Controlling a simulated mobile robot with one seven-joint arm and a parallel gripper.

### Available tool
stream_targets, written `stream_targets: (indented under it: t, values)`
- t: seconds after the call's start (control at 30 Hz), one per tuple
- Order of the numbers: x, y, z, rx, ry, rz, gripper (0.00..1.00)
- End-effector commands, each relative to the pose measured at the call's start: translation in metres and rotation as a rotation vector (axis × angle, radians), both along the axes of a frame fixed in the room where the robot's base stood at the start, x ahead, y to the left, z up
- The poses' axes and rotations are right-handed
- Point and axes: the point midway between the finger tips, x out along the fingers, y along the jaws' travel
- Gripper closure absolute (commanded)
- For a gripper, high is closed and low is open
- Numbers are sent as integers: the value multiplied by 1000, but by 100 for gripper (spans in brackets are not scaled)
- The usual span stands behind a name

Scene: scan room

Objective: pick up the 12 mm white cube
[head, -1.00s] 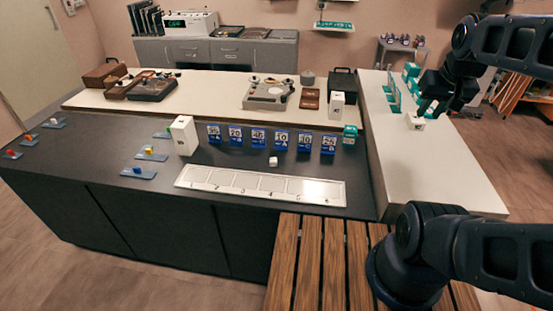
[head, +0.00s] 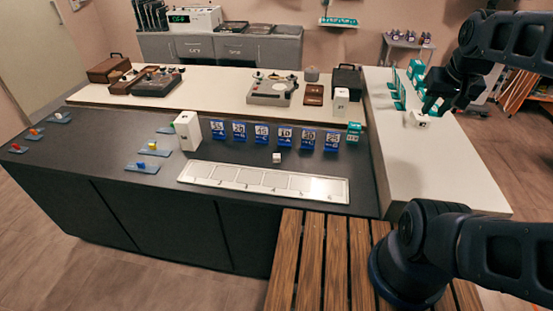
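A small white cube (head: 277,157) lies on the dark counter, just behind a white strip of numbered squares (head: 200,172) and in front of the row of blue number cards. It looks like the 12 mm cube, though its size cannot be read. My gripper (head: 433,106) hangs over the white side counter at the right, far from this cube. A white block with a dark mark (head: 418,119) is right by the fingertips. I cannot tell whether they touch it or how wide the fingers are apart.
Blue number cards (head: 261,134) stand in a row behind the cube. A tall white box (head: 187,131) stands at their left, a small green box (head: 354,132) at their right. Teal items (head: 399,96) stand near my gripper. A slatted wooden bench (head: 310,255) lies in front.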

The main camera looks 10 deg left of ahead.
Motion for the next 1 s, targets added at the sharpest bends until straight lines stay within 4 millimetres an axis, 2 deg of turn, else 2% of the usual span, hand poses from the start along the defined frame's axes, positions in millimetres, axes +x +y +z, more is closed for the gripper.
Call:
stream_targets:
  t: [0.03,0.1,0.13,0.4,0.53,0.77,1.0]
  values:
    - [0,0,0,0,0,0,64]
    - [0,0,0,0,0,0,50]
    - [0,0,0,0,0,0,47]
    - [1,0,0,2,1,-1,47]
    - [10,5,0,21,12,-25,47]
    - [54,31,-2,107,65,-153,47]
    - [103,72,-14,190,130,-318,47]
